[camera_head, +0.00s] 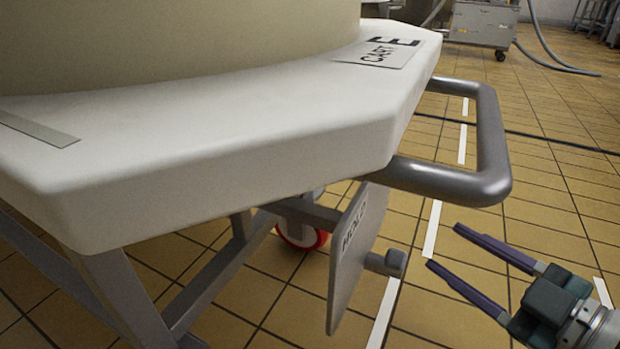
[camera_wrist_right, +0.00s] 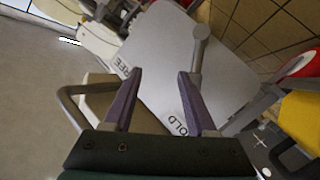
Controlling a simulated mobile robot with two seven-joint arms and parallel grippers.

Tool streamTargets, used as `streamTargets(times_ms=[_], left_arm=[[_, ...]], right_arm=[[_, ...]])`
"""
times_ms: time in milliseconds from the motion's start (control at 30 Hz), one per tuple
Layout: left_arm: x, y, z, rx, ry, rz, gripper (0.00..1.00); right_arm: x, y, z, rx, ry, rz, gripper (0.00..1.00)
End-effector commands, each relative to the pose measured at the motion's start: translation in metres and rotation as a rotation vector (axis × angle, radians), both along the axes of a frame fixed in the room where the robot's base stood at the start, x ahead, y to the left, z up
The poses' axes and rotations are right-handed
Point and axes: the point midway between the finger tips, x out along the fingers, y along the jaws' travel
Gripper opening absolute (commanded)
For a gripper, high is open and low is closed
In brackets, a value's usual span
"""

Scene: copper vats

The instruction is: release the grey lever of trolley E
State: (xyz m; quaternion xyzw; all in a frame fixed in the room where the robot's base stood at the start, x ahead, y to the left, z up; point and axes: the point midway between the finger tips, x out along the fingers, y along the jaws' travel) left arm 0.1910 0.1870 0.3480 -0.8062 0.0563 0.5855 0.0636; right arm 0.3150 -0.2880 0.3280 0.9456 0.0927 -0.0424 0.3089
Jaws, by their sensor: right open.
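Trolley E (camera_head: 230,130) has a thick white top with a "CART E" label (camera_head: 385,52). Below its edge hangs a grey plate (camera_head: 350,255) marked "HOLD"; in the right wrist view the plate (camera_wrist_right: 165,60) also bears a partly covered "FREE". The grey lever (camera_head: 387,263) sticks out from the plate, and its rounded end shows in the right wrist view (camera_wrist_right: 200,32). My right gripper (camera_head: 444,247) is open and empty, its purple fingers pointing at the lever from the right, apart from it in the head view. My left gripper is out of view.
A grey tubular handle (camera_head: 495,140) juts from the trolley's right side, above and near my right gripper. A red-rimmed wheel (camera_head: 300,236) and grey frame legs stand below. Tiled floor on the right is open; a grey cart (camera_head: 482,22) and hose (camera_head: 555,62) are far back.

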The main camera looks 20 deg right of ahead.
Motion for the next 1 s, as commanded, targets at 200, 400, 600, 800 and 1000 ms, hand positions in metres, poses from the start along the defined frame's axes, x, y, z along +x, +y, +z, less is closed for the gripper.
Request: streamTargets(times_ms=[200,400,600,800,1000], left_arm=[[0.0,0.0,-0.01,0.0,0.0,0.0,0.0],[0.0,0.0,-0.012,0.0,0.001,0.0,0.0],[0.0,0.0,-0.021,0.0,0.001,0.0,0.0],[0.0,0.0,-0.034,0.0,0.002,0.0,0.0],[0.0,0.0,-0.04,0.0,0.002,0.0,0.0]], right_arm=[[-0.039,0.021,-0.012,0.039,-0.095,0.241,0.57],[-0.05,0.032,-0.011,0.066,-0.125,0.316,0.57],[-0.022,0.046,-0.012,0.067,-0.131,0.318,0.57],[0.011,0.064,-0.012,0.067,-0.129,0.318,0.57],[0.032,0.074,-0.011,0.068,-0.127,0.316,0.57]])
